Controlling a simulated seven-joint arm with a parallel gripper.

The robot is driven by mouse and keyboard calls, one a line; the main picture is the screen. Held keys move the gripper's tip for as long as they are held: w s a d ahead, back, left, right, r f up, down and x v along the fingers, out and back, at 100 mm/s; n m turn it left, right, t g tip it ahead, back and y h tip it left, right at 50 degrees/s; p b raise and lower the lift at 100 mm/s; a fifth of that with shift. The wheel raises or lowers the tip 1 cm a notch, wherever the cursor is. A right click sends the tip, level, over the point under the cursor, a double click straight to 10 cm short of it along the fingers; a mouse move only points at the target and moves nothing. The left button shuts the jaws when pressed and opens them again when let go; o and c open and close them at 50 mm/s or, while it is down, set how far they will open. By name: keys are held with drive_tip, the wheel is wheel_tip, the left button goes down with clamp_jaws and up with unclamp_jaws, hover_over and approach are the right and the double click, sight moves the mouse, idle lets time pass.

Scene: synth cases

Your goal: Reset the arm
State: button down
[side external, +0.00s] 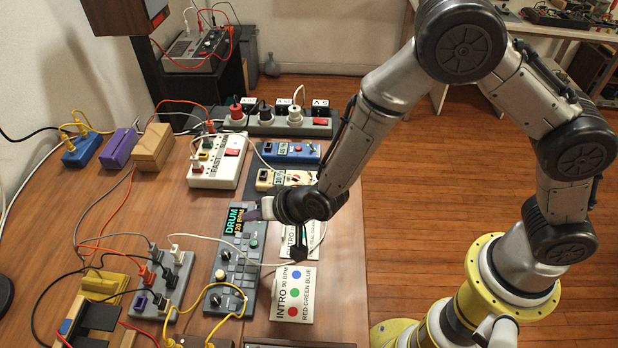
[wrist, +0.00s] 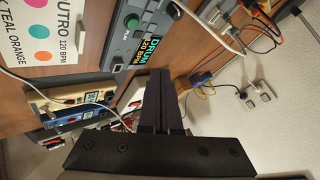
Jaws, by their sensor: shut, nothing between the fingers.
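My gripper (side external: 256,213) is shut and empty, above the right part of the wooden table (side external: 340,312). Its dark purple fingers point left toward the drum machine (side external: 222,268), whose screen reads DRUM 120 BPM. In the wrist view my gripper's fingers (wrist: 159,78) lie side by side with nothing held. The drum machine (wrist: 143,30) shows beyond them at the top. My arm is bent, reaching over the table from its yellow base at the right.
White cards, one marked INTRO (side external: 293,294), lie below my gripper. A patch panel (side external: 168,285) with cables, a white power strip (side external: 218,161) and a grey socket strip (side external: 277,123) crowd the table. Loose cables cross the surface. Wooden floor (side external: 400,230) is clear at right.

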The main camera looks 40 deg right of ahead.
drive_tip(key=w+d+r+m+t, duration=0.1)
drive_tip(key=w+d+r+t, duration=0.2)
drive_tip(key=r, duration=0.6)
drive_tip(key=w+d+r+m, duration=0.1)
drive_tip(key=w+d+r, duration=0.1)
drive_tip(key=d+r, duration=0.55)
drive_tip(key=s+d+r+t, duration=0.1)
drive_tip(key=s+d+r, duration=0.15)
drive_tip(key=r, duration=0.35)
drive_tip(key=s+d+r, duration=0.2)
drive_tip(key=d+r, duration=0.2)
drive_tip(key=r, duration=0.2)
drive_tip(key=s+d+r+n+g+h, duration=0.1)
drive_tip(key=s+d, duration=0.2)
drive_tip(key=s, duration=0.3)
drive_tip(key=s+d+r+n+h, duration=0.1)
drive_tip(key=s+d+r, duration=0.1)
drive_tip(key=s+d, duration=0.25)
drive_tip(key=s+d+f+n+g, duration=0.1)
drive_tip(key=s+f+g, duration=0.1)
drive_tip(key=s, duration=0.3)
drive_tip(key=s+f+n+g, duration=0.2)
drive_tip(key=s+f, duration=0.1)
drive_tip(key=s, duration=0.3)
drive_tip(key=s+d+f+n+g+h, duration=0.1)
drive_tip(key=s+f+n+g, duration=0.1)
drive_tip(key=s, duration=0.3)
drive_tip(key=shift+s+d+f, duration=0.3)
drive_tip(key=shift+s+f, duration=0.05)
drive_tip(key=shift+f, duration=0.45)
